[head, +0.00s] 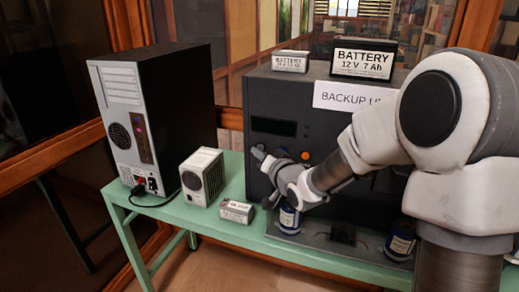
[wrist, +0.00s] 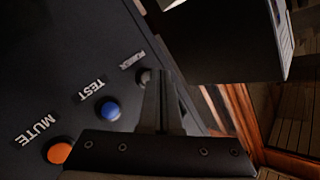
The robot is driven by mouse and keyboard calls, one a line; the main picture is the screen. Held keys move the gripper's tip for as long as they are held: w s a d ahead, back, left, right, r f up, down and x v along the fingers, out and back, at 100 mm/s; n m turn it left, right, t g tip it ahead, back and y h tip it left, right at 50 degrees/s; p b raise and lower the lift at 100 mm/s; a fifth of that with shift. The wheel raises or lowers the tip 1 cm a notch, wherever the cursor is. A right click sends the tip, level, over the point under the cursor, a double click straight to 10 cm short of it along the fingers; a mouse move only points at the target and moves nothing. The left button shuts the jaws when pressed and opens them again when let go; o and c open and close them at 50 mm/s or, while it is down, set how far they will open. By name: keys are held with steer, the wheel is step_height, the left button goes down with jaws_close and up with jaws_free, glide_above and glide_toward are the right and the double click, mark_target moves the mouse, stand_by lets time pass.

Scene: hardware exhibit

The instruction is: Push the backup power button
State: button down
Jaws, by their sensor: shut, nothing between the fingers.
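The dark backup unit (head: 262,98) stands on the green table with a white "BACKUP U…" label, partly covered by my arm. In the wrist view its panel (wrist: 60,65) shows a small grey button (wrist: 144,76) beside a label that seems to read POWER. My gripper (wrist: 164,74) is shut and empty, its fingertips close beside the grey button; whether they touch it I cannot tell. In the head view my gripper (head: 259,154) is at the unit's front, left of the orange button, and the grey button cannot be made out.
A blue TEST button (wrist: 109,110) and an orange MUTE button (wrist: 61,150) are on the same panel. A computer tower (head: 165,110), a small white box (head: 202,176) and a small battery (head: 236,211) stand to the left. Batteries (head: 362,62) rest on top of the unit.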

steer(key=shift+w, duration=0.15)
steer(key=shift+w+d, duration=0.15)
steer(key=shift+w, duration=0.2)
stand_by(0.3)
steer(key=shift+s, duration=0.55)
steer(key=shift+a, duration=0.2)
steer(key=s, duration=0.2)
steer(key=s+a+b, duration=0.2)
steer(key=s, duration=0.1)
steer(key=shift+s, duration=0.3)
